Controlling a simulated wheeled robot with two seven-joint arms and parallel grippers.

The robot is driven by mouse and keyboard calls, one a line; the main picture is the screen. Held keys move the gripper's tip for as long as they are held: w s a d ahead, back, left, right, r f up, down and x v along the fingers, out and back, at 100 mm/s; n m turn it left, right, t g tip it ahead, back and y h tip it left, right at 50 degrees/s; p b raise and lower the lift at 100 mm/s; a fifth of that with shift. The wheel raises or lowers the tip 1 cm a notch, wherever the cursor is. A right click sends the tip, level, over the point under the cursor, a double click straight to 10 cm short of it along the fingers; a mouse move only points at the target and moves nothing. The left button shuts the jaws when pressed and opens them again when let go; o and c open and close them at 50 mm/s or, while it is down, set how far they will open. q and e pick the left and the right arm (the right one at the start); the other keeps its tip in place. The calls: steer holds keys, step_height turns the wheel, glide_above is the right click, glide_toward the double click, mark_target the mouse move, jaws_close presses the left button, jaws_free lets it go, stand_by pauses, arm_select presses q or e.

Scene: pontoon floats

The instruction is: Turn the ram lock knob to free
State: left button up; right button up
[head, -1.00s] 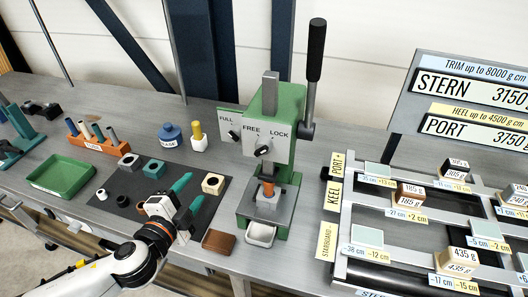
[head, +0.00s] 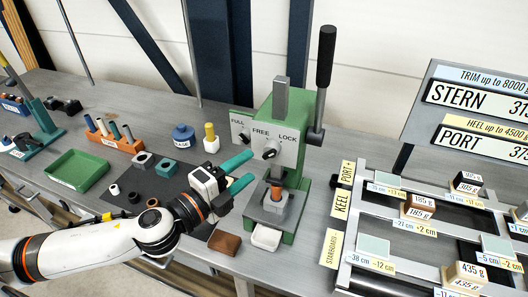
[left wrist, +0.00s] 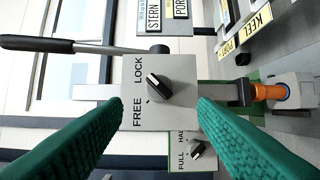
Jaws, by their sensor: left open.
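The ram lock knob (head: 270,151) is a black knob on the grey FREE/LOCK plate (head: 262,134) of the green press (head: 292,165). In the left wrist view the knob (left wrist: 157,87) lies between and beyond my finger pads, and its white line appears to point toward the word LOCK. My left gripper (head: 246,172) is open and empty, with two teal fingers, just left of and below the knob in the head view. It also shows in the left wrist view (left wrist: 160,120), its fingers spread apart and not touching the knob. My right gripper is out of view.
A second knob (left wrist: 196,148) sits on the FULL/HALF plate beside the first. The press lever (head: 324,80) rises at the right. An orange piece (head: 276,192) stands under the ram.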

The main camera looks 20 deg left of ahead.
mark_target(265, 154)
arm_select(q)
steer(key=p+x, duration=0.1)
steer(key=x, duration=0.2)
steer(key=p+x, duration=0.1)
steer(key=x, duration=0.1)
steer(key=shift+w+d+r, duration=0.2)
steer(key=shift+w, duration=0.1)
steer(key=shift+w+d+f, duration=0.15)
steer(key=shift+w+d, duration=0.05)
steer(key=shift+w, duration=0.15)
